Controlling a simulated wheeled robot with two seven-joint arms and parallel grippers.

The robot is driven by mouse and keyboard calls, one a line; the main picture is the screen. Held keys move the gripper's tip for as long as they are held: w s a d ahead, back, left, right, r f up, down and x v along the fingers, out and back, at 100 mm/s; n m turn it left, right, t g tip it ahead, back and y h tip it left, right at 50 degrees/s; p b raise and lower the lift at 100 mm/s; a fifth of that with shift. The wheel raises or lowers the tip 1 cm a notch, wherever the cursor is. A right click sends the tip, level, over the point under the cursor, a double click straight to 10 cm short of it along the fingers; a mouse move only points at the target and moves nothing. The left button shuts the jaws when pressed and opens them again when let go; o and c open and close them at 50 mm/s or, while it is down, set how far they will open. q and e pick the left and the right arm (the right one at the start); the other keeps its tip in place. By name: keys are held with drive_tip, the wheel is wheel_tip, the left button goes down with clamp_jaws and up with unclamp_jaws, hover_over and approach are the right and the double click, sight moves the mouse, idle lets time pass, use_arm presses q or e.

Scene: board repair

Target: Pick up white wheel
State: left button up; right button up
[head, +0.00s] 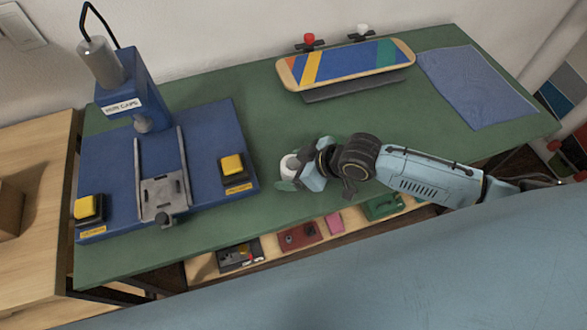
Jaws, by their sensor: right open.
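A white wheel (289,164) is on the green table, right at the fingers of my right gripper (298,170). The gripper reaches in from the right and is open, with one greenish finger on the near side of the wheel. The gripper partly hides the wheel, and I cannot tell whether the fingers touch it. Another white wheel (362,29) sits on the far side of the striped skateboard (345,64), with a red wheel (309,39) to its left. My left gripper is not in view.
A blue press (122,85) with yellow buttons (232,165) stands left of my right gripper on the green table (222,72). A blue cloth (475,85) lies at the back right. A low shelf in front holds several small parts. The table between press and skateboard is clear.

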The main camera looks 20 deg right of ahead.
sight(294, 162)
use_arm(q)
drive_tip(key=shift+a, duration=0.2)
